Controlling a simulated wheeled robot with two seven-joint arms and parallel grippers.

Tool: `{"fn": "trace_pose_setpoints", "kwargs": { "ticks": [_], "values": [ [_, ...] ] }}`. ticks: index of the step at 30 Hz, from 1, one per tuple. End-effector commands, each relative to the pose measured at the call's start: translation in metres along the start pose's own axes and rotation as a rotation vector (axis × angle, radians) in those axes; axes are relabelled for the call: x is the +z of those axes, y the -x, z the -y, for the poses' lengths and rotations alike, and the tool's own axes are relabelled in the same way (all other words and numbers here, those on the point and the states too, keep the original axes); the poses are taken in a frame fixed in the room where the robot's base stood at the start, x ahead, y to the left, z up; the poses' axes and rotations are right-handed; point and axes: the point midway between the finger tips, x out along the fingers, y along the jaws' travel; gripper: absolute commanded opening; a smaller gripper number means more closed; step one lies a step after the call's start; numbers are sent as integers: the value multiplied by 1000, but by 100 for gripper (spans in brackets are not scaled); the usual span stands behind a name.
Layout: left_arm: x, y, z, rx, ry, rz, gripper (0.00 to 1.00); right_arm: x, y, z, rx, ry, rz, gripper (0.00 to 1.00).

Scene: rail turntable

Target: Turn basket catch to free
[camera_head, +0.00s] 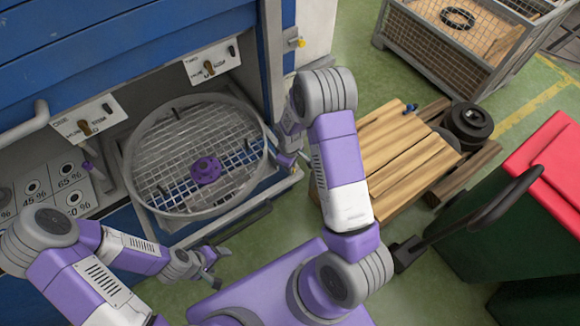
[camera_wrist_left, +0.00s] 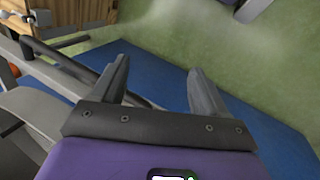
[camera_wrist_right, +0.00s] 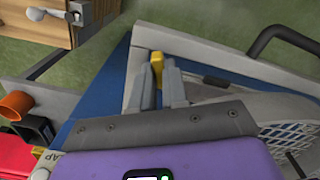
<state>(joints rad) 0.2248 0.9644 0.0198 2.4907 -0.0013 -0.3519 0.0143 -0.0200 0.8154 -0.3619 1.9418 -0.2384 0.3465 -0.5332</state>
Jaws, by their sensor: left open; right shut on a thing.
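The round wire basket (camera_head: 150,150) with a purple hub (camera_head: 207,170) sits on a grey frame pulled out of the blue machine. Its mesh also shows at the right edge of the right wrist view (camera_wrist_right: 295,135). My right gripper (camera_wrist_right: 160,80) is shut on a yellow catch (camera_wrist_right: 156,60) at the frame's edge; the fingers hide part of it. In the head view my right gripper (camera_head: 296,158) is at the basket's right side, partly covered by my arm. My left gripper (camera_head: 211,262) is open and empty, low in front of the frame.
Two panels with small levers (camera_head: 210,63) (camera_head: 88,120) are on the machine front. Labelled percent buttons (camera_head: 72,180) are at the left. A wooden pallet (camera_head: 400,150), a mesh crate (camera_head: 450,45) and a red-lidded bin (camera_head: 550,165) stand on the right.

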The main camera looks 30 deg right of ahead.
Motion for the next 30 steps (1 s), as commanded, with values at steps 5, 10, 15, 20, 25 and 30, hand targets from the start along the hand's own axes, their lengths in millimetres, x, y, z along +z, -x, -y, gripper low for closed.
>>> {"fn": "trace_pose_setpoints", "kwargs": {
  "ticks": [5,10,15,20,25,30],
  "values": [
    [0,-10,4,0,0,0,74,0,-2,0,0,169,-1,0],
    [-1,-16,6,0,0,0,74,1,-2,-1,0,331,0,0],
    [-1,-20,7,0,0,0,74,1,-1,0,-1,492,0,0],
    [-1,-21,8,0,0,0,74,1,-1,0,-1,643,0,0],
    [-1,-21,8,0,0,0,74,1,0,0,-2,797,1,0],
    [-1,-20,8,0,0,0,74,1,0,0,-1,928,1,0]
  ]
}}
